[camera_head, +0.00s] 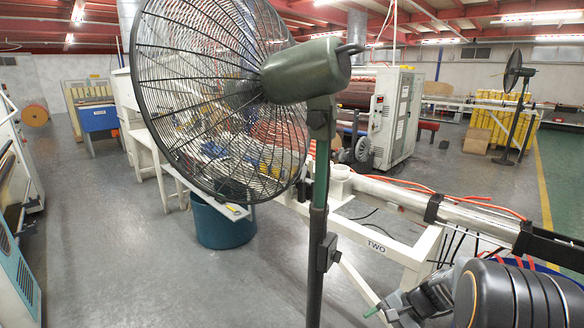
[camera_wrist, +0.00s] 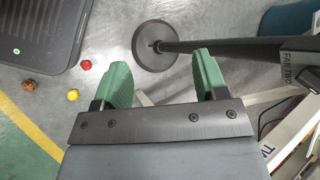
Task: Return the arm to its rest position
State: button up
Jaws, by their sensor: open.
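My gripper (camera_wrist: 163,78) shows in the wrist view with two green fingers spread apart and nothing between them. Grey floor and the fan's round black foot (camera_wrist: 155,46) lie beyond the fingers. In the head view my gripper (camera_head: 373,311) is at the lower right, with a green fingertip pointing left; its other finger cannot be made out. My arm is folded low at the right edge, below the white frame marked TWO (camera_head: 385,250). The gripper appears apart from the frame and the fan pole.
A large black fan (camera_head: 210,90) on a green and black pole (camera_head: 318,210) stands close in front. A dark teal bin (camera_head: 222,228) is behind it. In the wrist view, small red (camera_wrist: 86,65) and yellow (camera_wrist: 73,95) objects lie on the floor.

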jog(key=s+a+r+n+t+h+p, duration=0.1)
jog(key=s+a+r+n+h+p, duration=0.1)
jog(key=r, duration=0.6)
jog(key=s+a+r+n+t+h+p, duration=0.1)
jog(key=s+a+r+n+h+p, duration=0.1)
jog(key=s+r+p, duration=0.4)
jog(key=s+a+r+n+h+p, duration=0.1)
jog(key=s+r+n+h+p, duration=0.3)
jog(key=r, duration=0.8)
jog(key=shift+a+n+t+p, duration=0.4)
jog(key=shift+n+p, duration=0.6)
